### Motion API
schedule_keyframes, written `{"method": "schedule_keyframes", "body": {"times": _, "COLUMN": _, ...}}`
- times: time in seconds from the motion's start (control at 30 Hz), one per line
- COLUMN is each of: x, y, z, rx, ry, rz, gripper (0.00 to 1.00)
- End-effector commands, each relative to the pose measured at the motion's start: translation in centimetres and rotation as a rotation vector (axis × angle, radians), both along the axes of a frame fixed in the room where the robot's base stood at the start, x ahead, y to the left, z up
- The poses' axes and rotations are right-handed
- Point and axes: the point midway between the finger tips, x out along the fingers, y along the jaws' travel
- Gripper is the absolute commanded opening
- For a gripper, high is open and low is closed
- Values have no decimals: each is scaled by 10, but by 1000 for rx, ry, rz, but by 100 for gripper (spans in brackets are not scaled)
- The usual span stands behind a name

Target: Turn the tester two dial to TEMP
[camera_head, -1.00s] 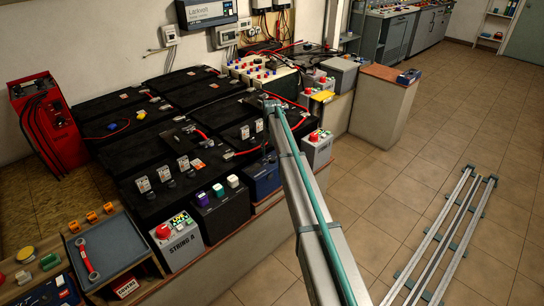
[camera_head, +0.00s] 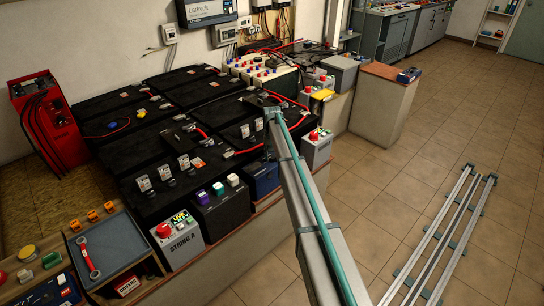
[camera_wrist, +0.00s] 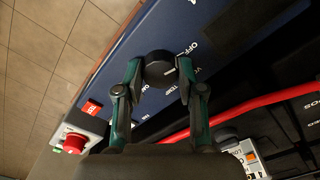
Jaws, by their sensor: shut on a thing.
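The tester's black round dial (camera_wrist: 158,69) sits on a blue panel (camera_wrist: 150,30) in the wrist view. White lettering is around it: OFF is readable above right, and a label below right is tilted and hard to read. A small light mark shows on the dial's right side, but I cannot tell exactly which label it faces. My gripper (camera_wrist: 159,72) has one green-and-black finger on each side of the dial, closed on it. In the head view my arm reaches across the battery bench, and the dial and fingertips cannot be made out there.
A red cable (camera_wrist: 240,110) runs close to the right finger in the wrist view. A red button on a light box (camera_wrist: 74,142) is at lower left. Black batteries (camera_head: 150,150) fill the bench in the head view. The tiled floor (camera_head: 400,175) to the right is mostly open.

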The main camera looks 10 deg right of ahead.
Motion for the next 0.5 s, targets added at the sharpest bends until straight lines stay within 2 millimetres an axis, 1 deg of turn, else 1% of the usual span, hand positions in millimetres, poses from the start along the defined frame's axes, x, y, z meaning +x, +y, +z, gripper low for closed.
{"method": "schedule_keyframes", "body": {"times": 0.27, "x": 0, "y": 0, "z": 0, "rx": 0, "ry": 0, "rz": -25, "gripper": 4}}
{"method": "schedule_keyframes", "body": {"times": 0.5, "x": 0, "y": 0, "z": 0, "rx": 0, "ry": 0, "rz": -134, "gripper": 4}}
